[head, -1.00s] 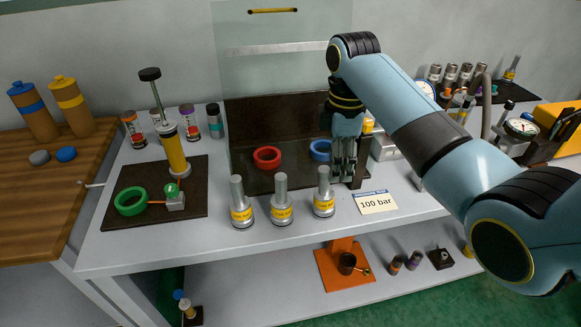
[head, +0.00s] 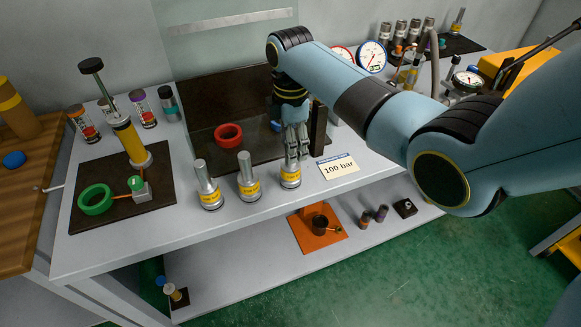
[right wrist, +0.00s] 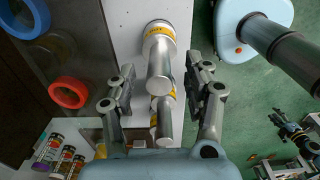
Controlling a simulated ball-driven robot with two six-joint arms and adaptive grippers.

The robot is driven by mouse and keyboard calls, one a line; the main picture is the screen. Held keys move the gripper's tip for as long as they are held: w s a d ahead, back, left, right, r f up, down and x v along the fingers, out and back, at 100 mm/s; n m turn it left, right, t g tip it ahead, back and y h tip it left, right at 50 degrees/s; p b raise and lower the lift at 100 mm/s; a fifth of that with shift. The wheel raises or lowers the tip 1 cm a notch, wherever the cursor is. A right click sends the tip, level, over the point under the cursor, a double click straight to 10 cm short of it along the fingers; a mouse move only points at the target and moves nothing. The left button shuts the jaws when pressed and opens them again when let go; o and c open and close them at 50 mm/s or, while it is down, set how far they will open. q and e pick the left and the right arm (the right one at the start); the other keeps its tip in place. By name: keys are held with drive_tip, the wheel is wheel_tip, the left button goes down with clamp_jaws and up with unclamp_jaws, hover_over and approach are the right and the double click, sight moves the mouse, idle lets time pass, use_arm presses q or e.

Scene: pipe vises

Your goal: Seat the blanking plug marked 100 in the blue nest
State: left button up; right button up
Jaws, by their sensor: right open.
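Three metal plugs with yellow labels stand in a row at the bench's front: left plug (head: 209,190), middle plug (head: 248,180) and right plug (head: 290,176). Their marks are too small to read. My right gripper (head: 295,143) is over the right plug, fingers pointing down. In the right wrist view the open right gripper (right wrist: 162,72) has its fingers on either side of a plug (right wrist: 160,55), with gaps visible. The blue nest (right wrist: 31,18) is a ring on the dark board; in the head view the arm mostly hides it. My left gripper is out of view.
A red ring (head: 228,135) sits on the dark board, and a green ring (head: 95,199) on a dark mat at left. A "100 bar" card (head: 338,167) lies right of the plugs. A dark upright post (head: 318,128) stands close to my gripper.

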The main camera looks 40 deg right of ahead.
drive_tip(key=shift+f, duration=0.25)
clamp_jaws()
drive_tip(key=shift+r, duration=0.1)
idle(0.4)
